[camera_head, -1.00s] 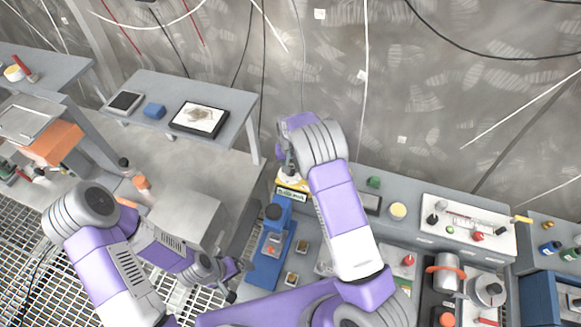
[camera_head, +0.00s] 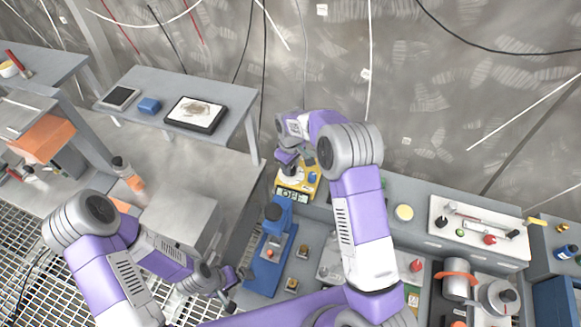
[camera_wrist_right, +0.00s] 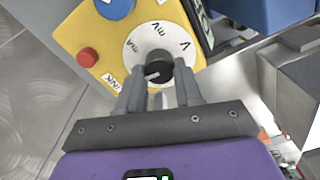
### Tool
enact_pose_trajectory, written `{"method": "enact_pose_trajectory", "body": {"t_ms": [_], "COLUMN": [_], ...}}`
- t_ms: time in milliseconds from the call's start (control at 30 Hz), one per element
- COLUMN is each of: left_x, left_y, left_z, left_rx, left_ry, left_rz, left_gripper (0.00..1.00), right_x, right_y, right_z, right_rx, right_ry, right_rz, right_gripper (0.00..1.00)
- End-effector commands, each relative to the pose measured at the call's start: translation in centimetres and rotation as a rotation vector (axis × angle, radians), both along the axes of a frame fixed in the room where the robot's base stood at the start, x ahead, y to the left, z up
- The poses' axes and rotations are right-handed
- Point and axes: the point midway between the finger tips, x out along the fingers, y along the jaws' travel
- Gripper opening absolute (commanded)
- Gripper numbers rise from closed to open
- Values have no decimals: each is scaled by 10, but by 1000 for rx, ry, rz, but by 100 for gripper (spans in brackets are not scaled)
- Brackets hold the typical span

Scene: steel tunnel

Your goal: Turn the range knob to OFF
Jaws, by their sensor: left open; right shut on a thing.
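A yellow meter (camera_head: 305,186) stands at the left end of the grey bench, and its display (camera_head: 292,196) appears to read OFF. A pale pointer mark on the knob points to the lower left, away from those labels. My right gripper (camera_wrist_right: 160,80) is shut on the knob from the near side. It also shows in the head view (camera_head: 288,163), above the meter. My left gripper (camera_head: 238,288) is open and empty, low beside the bench.
A blue press-like device (camera_head: 270,262) stands just in front of the meter. A red button (camera_wrist_right: 88,57) and a blue part (camera_wrist_right: 115,6) sit beside the dial. A white tray of tools (camera_head: 478,233) lies to the right.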

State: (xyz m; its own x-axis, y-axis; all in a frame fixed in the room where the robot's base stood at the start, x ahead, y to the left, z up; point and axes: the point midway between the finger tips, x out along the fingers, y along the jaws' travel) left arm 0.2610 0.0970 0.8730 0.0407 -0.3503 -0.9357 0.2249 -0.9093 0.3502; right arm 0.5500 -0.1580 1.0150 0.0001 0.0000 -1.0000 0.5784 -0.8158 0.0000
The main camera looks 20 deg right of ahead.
Motion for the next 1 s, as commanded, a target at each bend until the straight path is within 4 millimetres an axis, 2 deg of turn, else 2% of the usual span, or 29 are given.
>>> {"method": "enact_pose_trajectory", "body": {"t_ms": [300,767,800,967,1000], "left_x": [0,0,0,0,0], "left_y": [0,0,0,0,0], "left_z": [-5,-5,-5,-5,-5], "left_rx": [0,0,0,0,0], "left_ry": [0,0,0,0,0], "left_rz": [0,0,0,0,0], "left_gripper": [100,100,100,100,100], "right_x": [-1,-1,-1,-1,-1], "right_y": [-1,-1,-1,0,0], "right_z": [0,0,0,0,0], "right_rx": [0,-2,-2,-1,-1], "right_ry": [2,2,2,2,2], "right_rz": [99,115,115,114,114], "right_gripper": [4,4,36,60,60]}}
